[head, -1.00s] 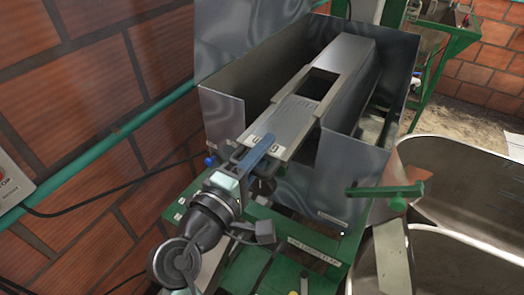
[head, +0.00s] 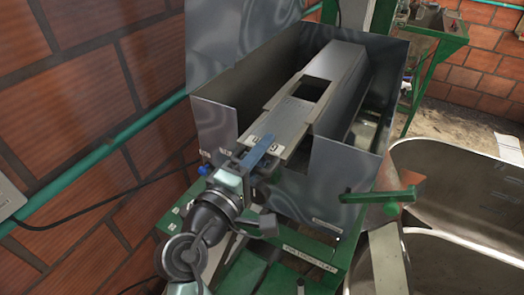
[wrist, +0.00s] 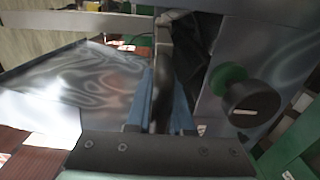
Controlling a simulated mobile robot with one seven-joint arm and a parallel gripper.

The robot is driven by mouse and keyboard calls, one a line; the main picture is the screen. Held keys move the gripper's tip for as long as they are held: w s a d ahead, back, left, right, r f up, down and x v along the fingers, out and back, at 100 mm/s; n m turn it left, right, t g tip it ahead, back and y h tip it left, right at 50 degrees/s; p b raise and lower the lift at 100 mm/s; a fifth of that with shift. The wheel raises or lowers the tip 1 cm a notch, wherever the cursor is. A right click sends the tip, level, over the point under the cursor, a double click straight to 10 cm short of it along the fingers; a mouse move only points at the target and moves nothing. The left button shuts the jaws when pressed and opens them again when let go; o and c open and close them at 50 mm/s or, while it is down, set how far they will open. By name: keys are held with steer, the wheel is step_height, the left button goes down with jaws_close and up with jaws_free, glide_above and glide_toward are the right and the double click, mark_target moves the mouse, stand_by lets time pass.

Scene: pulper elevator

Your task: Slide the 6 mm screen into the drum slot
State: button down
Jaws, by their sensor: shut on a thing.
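The 6 mm screen (head: 290,121) is a grey plate with a white label at its near end. It lies lengthwise in line with the grey drum cover (head: 345,70), its far part toward the dark square opening (head: 312,90). How far it sits in the slot is hidden. My gripper (head: 262,150), with blue fingers, is shut on the screen's near end at the front of the open metal housing (head: 325,185). In the wrist view, the blue fingers (wrist: 163,105) close around a dark, upright handle-like part (wrist: 164,70).
A green crank handle (head: 385,196) sticks out at the housing's right front. A black knob (wrist: 250,103) is close to the right of my fingers in the wrist view. Curved metal troughs (head: 450,190) stand at right; a brick wall (head: 80,110) is at left.

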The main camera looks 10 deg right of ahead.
mark_target(289, 116)
steer(key=shift+b+x, duration=0.75)
steer(key=shift+x, duration=4.6)
steer(key=c, duration=0.7)
jaws_free()
steer(key=shift+s, duration=0.1)
steer(key=shift+s+a+f, duration=0.1)
steer(key=shift+a, duration=0.05)
steer(key=b+v, duration=0.4)
steer(key=v, duration=0.8)
steer(key=shift+s+a, duration=0.15)
steer(key=shift+s, duration=0.1)
steer(key=shift+r, duration=0.2)
step_height(289, 116, up, 18)
steer(key=s+a+m+t+y, duration=0.2)
steer(key=m+t+y, duration=0.3)
steer(key=m+t, duration=0.2)
steer(key=s+r+m+t+y, duration=0.1)
steer(key=s+r+t+y, duration=0.1)
steer(key=s+r, duration=0.1)
steer(key=s+a+r+m+t+y, duration=0.1)
steer(key=s+r+t, duration=0.1)
steer(key=s+r, duration=0.2)
steer(key=s+a+r+m+t+y, duration=0.1)
steer(key=s+r+y, duration=0.1)
steer(key=r, duration=0.5)
steer(key=shift+s+a+m+t+y, duration=0.1)
steer(key=shift+s+m+t+y, duration=0.25)
steer(key=shift+s, duration=0.55)
